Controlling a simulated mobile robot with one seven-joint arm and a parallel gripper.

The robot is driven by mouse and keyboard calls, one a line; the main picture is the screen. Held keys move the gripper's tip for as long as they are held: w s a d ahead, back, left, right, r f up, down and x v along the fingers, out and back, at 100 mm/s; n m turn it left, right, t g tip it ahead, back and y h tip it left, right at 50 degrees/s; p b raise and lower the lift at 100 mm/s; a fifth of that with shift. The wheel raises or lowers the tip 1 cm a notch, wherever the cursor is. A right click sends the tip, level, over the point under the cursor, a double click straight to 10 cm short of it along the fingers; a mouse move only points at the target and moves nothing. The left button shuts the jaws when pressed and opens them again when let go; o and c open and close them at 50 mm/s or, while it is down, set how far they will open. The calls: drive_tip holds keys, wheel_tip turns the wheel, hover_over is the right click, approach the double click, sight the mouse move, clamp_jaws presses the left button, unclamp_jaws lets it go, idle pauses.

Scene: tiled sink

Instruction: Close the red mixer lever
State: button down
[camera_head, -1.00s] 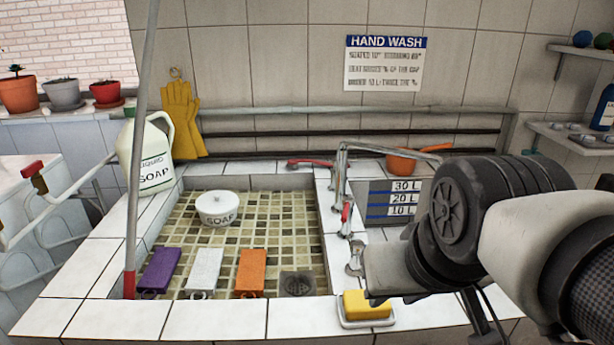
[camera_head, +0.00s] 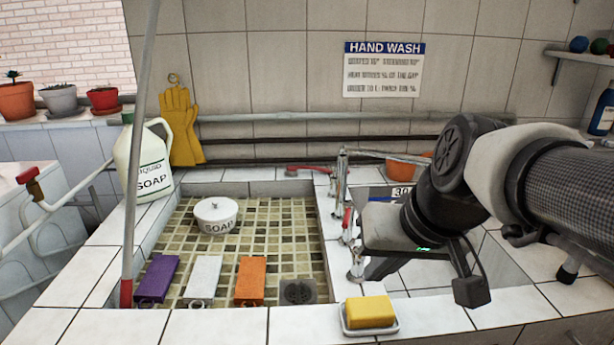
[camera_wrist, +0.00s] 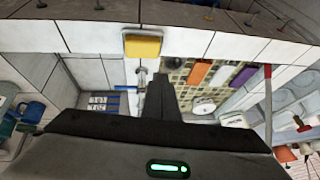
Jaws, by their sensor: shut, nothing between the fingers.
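The red mixer lever (camera_head: 347,218) is a small red handle on the chrome mixer at the right rim of the sink. The mixer's tall metal spout (camera_head: 341,170) rises behind it. My gripper (camera_head: 373,271) is shut and empty, just right of the mixer over the right rim, with its fingers low. I cannot tell whether it touches the mixer. In the wrist view my dark shut fingers (camera_wrist: 160,84) point up the picture beside metal mixer parts (camera_wrist: 142,78). The red lever cannot be made out there.
A yellow sponge (camera_head: 370,311) on a white dish lies at the front rim. The tiled basin (camera_head: 285,230) holds a white soap pot (camera_head: 216,213) and purple, white and orange blocks. A thin upright pole (camera_head: 137,130) stands at left. An orange pot (camera_head: 397,169) is behind my arm.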

sight(347, 215)
drive_tip(key=w+d+r+m+y+p, duration=0.1)
drive_tip(key=w+d+r+y+p, duration=0.1)
drive_tip(key=w+r+p, duration=0.6)
drive_tip(key=w+d+f+t, duration=0.1)
drive_tip(key=w+d+f, duration=0.8)
drive_tip(key=w+a+f, duration=0.6)
drive_tip(key=a, duration=0.1)
drive_tip(key=shift+w+a+f+y, duration=0.3)
drive_tip(key=shift+w+a, duration=0.05)
drive_tip(key=shift+a+f+m, duration=0.1)
drive_tip(key=shift+a+m, duration=0.05)
drive_tip(key=shift+m, duration=0.25)
